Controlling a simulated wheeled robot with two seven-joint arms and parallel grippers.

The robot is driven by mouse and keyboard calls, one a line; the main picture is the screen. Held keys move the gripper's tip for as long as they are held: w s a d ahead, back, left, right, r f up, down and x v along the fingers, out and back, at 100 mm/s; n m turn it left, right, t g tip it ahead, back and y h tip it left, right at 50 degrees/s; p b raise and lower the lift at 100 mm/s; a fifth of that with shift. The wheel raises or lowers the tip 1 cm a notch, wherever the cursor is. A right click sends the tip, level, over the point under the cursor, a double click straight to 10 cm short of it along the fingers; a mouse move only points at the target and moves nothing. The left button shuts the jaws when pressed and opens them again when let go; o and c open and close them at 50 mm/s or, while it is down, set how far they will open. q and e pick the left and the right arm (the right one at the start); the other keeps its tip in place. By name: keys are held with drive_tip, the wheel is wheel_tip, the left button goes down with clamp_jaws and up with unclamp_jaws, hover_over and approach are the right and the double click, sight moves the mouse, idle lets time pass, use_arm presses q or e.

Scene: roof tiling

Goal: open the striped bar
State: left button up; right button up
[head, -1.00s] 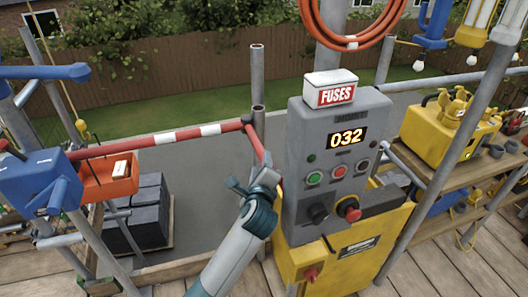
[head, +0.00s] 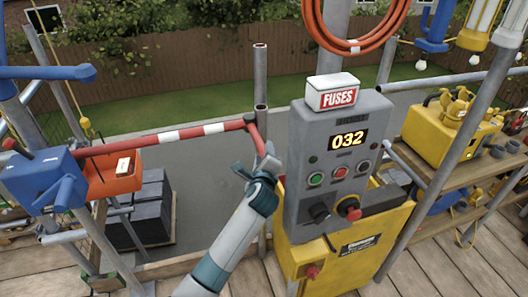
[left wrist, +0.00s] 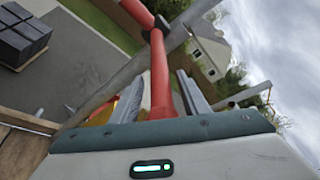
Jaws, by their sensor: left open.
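The red-and-white striped bar (head: 190,133) spans level in the head view, from the blue box at the left to a grey post. A plain red arm (head: 255,138) bends down from its right end. My left gripper (head: 267,165) is at the lower part of this red arm. In the left wrist view, the red arm (left wrist: 160,75) runs down between the two open fingers of the gripper (left wrist: 161,100). I cannot tell whether the fingers touch it. The arm's lower end is hidden by the gripper. My right gripper is not in view.
The grey control panel (head: 310,215) with the fuses box stands close to the right of my left gripper. The blue box (head: 38,180) and orange bin (head: 108,178) are at the left. Dark stacked blocks (head: 150,208) lie beyond the bar. A grey post (head: 260,85) rises behind the bar's end.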

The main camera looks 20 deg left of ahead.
use_arm(q)
drive_tip(key=shift+w+a+f, duration=0.1)
drive_tip(key=shift+w, duration=0.3)
clamp_jaws()
drive_tip(key=shift+a+f, duration=0.1)
